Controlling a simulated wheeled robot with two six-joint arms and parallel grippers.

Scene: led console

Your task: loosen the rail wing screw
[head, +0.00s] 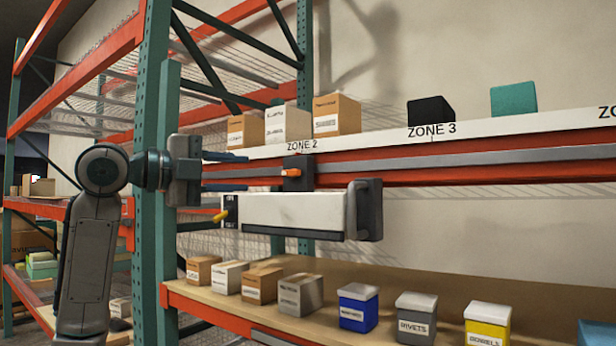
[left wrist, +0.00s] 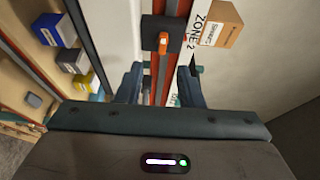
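The rail wing screw (head: 291,173) is a small orange wing on a dark carriage block (head: 300,182) on the grey rail under the ZONE 2 label. In the left wrist view the orange wing (left wrist: 163,43) shows ahead of and between the fingers, on the dark block (left wrist: 158,32). My left gripper (head: 246,171) is open and empty, left of the screw, its two blue-grey fingers pointing at it with a gap before the tips. The spread fingers also show in the left wrist view (left wrist: 160,70). My right gripper is not in view.
Cartons (head: 284,125) stand on the upper shelf. Boxes and lidded bins (head: 358,308) stand on the lower shelf. A green upright (head: 154,230) stands by my left arm.

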